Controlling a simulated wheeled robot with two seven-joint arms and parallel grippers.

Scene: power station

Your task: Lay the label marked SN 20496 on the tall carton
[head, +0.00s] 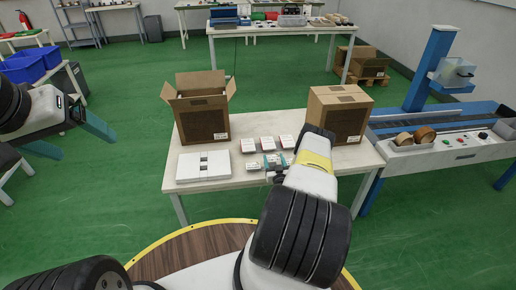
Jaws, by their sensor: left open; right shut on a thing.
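Several small white labels lie in two rows on the white table (235,182); one in the back row is this label (266,144). Their print is too small to read, so I cannot tell which is SN 20496. My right gripper (269,163) is low over the front row, shut on what seems to be a label, largely hidden by the gripper. A closed brown carton (341,119) stands at the table's right, and an open-flapped carton (204,121) at the left. I cannot tell surely which is the tall one. My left gripper (88,148) is open and empty, left of the table.
A flat white box (204,167) with dark squares lies at the table's front left. A conveyor (440,140) with brown rolls stands close at the right. Blue bins (28,66) are at the far left. Green floor is clear between the tables.

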